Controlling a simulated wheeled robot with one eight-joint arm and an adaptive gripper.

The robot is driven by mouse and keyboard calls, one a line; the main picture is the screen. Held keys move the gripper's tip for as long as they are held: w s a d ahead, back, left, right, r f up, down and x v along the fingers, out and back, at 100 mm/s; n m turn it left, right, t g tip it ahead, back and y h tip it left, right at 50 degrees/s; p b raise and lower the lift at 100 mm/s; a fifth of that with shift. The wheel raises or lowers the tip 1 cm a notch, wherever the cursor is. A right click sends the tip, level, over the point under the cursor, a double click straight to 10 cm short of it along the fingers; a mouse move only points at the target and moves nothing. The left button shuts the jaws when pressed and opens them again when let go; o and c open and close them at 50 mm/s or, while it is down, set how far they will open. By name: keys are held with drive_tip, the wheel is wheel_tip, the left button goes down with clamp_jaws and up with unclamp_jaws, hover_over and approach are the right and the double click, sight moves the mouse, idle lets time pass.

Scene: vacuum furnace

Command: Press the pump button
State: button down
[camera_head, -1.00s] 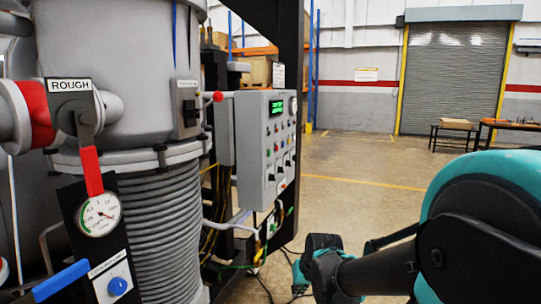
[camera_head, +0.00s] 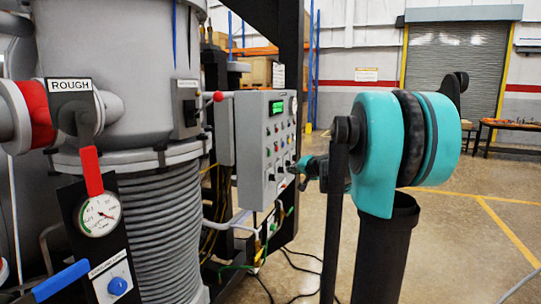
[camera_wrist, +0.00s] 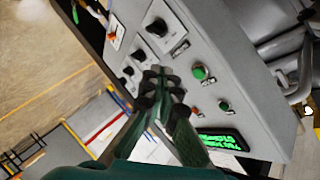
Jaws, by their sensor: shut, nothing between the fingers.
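The grey control panel (camera_head: 251,155) stands in the middle of the head view, with a green-lit display (camera_head: 276,107) and small buttons and knobs on its face. In the wrist view the panel (camera_wrist: 235,65) fills the upper right, tilted. It shows two green buttons (camera_wrist: 200,73) (camera_wrist: 224,106), a small orange-red button (camera_wrist: 195,111) and several black knobs (camera_wrist: 158,27). The labels are too small to read, so I cannot tell which button is the pump's. My gripper (camera_wrist: 160,83) is shut and empty in front of the panel, left of the green buttons; contact is unclear. It also shows beside the panel in the head view (camera_head: 298,177).
The grey furnace vessel (camera_head: 120,80) with the ROUGH valve's red handle (camera_head: 91,170) and a gauge (camera_head: 99,214) stands at the left. A red-knobbed lever (camera_head: 218,97) juts out near the panel. Cables (camera_head: 265,265) hang and lie below. The floor at the right is open.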

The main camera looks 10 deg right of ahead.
sight(270, 153)
drive_tip(key=w+d+r+m+t, duration=0.1)
drive_tip(key=w+d+r, duration=0.2)
drive_tip(key=w+r, duration=0.1)
drive_tip(key=shift+w+d+m+h, duration=0.2)
drive_tip(key=shift+d+m+h, duration=0.1)
drive_tip(key=shift+d, duration=0.05)
drive_tip(key=w+a, duration=0.4)
drive_tip(key=a, duration=0.3)
drive_tip(key=shift+w+a, duration=0.2)
drive_tip(key=shift+a, duration=0.1)
drive_tip(key=shift+a, duration=0.1)
idle(1.3)
drive_tip(key=shift+w+a, duration=0.2)
drive_tip(key=shift+a, duration=0.1)
drive_tip(key=shift+w+a, duration=0.2)
drive_tip(key=shift+a, duration=0.1)
idle(0.7)
drive_tip(key=shift+s+d, duration=0.1)
drive_tip(key=shift+d, duration=0.05)
idle(0.3)
drive_tip(key=shift+s+d, duration=0.35)
drive_tip(key=shift+d, duration=0.15)
